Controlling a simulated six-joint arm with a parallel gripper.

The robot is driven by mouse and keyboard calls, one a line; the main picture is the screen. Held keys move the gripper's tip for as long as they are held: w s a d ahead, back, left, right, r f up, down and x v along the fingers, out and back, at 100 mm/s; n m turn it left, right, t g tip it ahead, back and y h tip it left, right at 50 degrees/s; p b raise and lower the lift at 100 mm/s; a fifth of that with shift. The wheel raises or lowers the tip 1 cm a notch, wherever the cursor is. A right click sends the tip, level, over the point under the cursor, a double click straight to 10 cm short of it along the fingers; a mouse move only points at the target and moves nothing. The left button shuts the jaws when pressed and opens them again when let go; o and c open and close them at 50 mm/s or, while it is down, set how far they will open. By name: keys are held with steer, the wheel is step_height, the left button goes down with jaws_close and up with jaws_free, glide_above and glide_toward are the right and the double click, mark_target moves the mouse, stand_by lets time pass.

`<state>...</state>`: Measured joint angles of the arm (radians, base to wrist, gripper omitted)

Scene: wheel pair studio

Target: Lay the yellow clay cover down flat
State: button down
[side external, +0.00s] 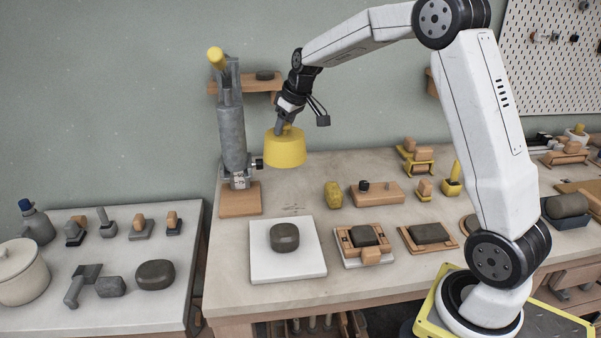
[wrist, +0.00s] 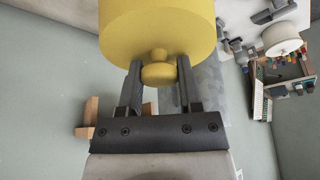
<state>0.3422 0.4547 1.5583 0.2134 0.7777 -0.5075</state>
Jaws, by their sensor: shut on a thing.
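The yellow clay cover (side external: 285,150) is a round, drum-like cover with a knob on top. My gripper (side external: 285,128) is shut on that knob and holds the cover in the air, above the back of the table and just right of the grey press. In the side view the cover hangs roughly upright. In the wrist view the cover (wrist: 158,30) fills the top middle, with its knob between the two fingers of my gripper (wrist: 158,75). The cover's underside is hidden.
The grey upright press (side external: 232,140) stands close left of the cover. A white board (side external: 262,264) with a dark clay lump (side external: 284,237) lies in front. A yellow lump (side external: 333,194) and a wooden block (side external: 378,194) sit to the right. Bare tabletop shows below the cover.

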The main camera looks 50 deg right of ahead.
steer(key=w+d+f+m+h, duration=0.1)
steer(key=w+d+m, duration=0.1)
steer(key=d, duration=0.6)
steer(key=w+d+m+h, duration=0.1)
steer(key=w+d+m, duration=0.1)
steer(key=d, duration=0.6)
step_height(320, 180, down, 8)
steer(key=shift+s, duration=0.2)
steer(key=shift+a, duration=0.1)
steer(key=shift+f, duration=3)
steer(key=shift+f, duration=0.6)
steer(key=shift+c, duration=1)
jaws_free()
